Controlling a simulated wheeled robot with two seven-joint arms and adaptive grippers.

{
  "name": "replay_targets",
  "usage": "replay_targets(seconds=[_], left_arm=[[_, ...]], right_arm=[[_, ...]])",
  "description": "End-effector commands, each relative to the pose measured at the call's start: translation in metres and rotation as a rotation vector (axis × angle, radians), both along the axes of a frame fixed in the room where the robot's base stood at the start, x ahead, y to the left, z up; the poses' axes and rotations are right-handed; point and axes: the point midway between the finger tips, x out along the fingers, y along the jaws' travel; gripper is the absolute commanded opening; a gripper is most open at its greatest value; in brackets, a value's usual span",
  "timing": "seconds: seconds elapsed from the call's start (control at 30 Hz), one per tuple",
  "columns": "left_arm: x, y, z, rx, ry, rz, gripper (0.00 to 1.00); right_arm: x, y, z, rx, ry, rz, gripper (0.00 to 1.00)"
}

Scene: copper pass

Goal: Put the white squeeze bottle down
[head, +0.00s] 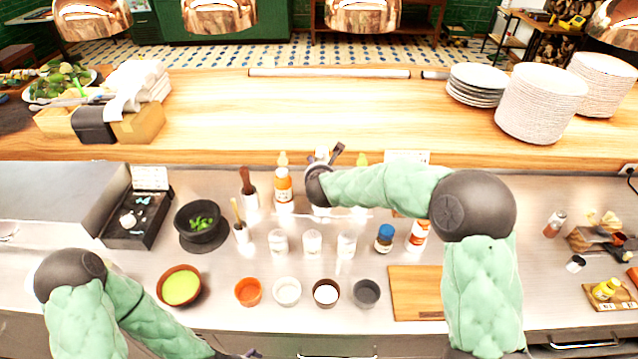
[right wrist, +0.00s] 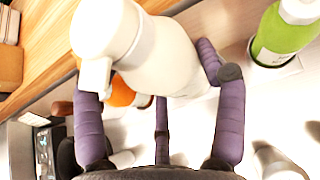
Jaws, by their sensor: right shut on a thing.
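The white squeeze bottle (right wrist: 150,55) fills the middle of the right wrist view, tilted across the picture, between the purple fingers of my right gripper (right wrist: 160,100). The gripper is shut on it. In the head view my right gripper (head: 328,163) is over the back of the steel counter, near the wooden ledge. There the wrist and arm hide most of the bottle, and its base cannot be seen clearly. My left gripper (head: 243,354) barely shows at the bottom edge of the head view, and its fingers cannot be made out.
An orange bottle (head: 284,190) stands left of my right gripper. A green bottle (right wrist: 284,38) is close by in the right wrist view. White-lidded jars (head: 312,243) and small bowls (head: 326,292) stand in front. A cutting board (head: 416,297) lies at right.

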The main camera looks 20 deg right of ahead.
Motion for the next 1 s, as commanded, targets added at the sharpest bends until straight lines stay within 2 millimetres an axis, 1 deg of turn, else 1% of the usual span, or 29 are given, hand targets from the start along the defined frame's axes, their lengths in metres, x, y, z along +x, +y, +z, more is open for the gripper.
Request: replay_targets(seconds=[0.03, 0.1, 0.23, 0.33, 0.37, 0.5, 0.57, 0.83, 1.0], left_arm=[[0.0, 0.0, -0.002, 0.0, 0.0, 0.0, 0.95], [0.0, 0.0, -0.003, 0.0, 0.0, 0.0, 0.95], [0.0, 0.0, -0.003, 0.0, 0.0, 0.0, 0.95], [0.0, 0.0, -0.005, 0.0, 0.0, 0.0, 0.95], [0.0, 0.0, -0.006, 0.0, 0.0, 0.0, 0.95], [0.0, 0.0, -0.015, 0.0, 0.0, 0.0, 0.95], [0.0, 0.0, -0.016, 0.0, 0.0, 0.0, 0.95], [0.0, 0.0, -0.015, 0.0, 0.0, 0.0, 0.95], [0.0, 0.0, -0.021, 0.0, 0.0, 0.0, 0.95]], right_arm=[[0.005, -0.002, -0.005, -0.002, -0.002, 0.0, 0.28], [0.009, -0.003, -0.008, 0.0, -0.003, -0.001, 0.28], [0.012, -0.004, -0.013, 0.0, -0.003, -0.001, 0.28], [0.017, -0.005, -0.02, -0.001, -0.002, -0.002, 0.28], [0.019, -0.006, -0.023, -0.001, -0.002, -0.002, 0.28], [0.018, -0.005, -0.045, -0.001, -0.001, 0.001, 0.28], [0.018, -0.005, -0.051, -0.002, -0.002, 0.0, 0.28], [0.018, -0.005, -0.05, -0.001, -0.004, -0.001, 0.28], [0.018, -0.005, -0.054, 0.0, -0.004, -0.001, 0.28]])
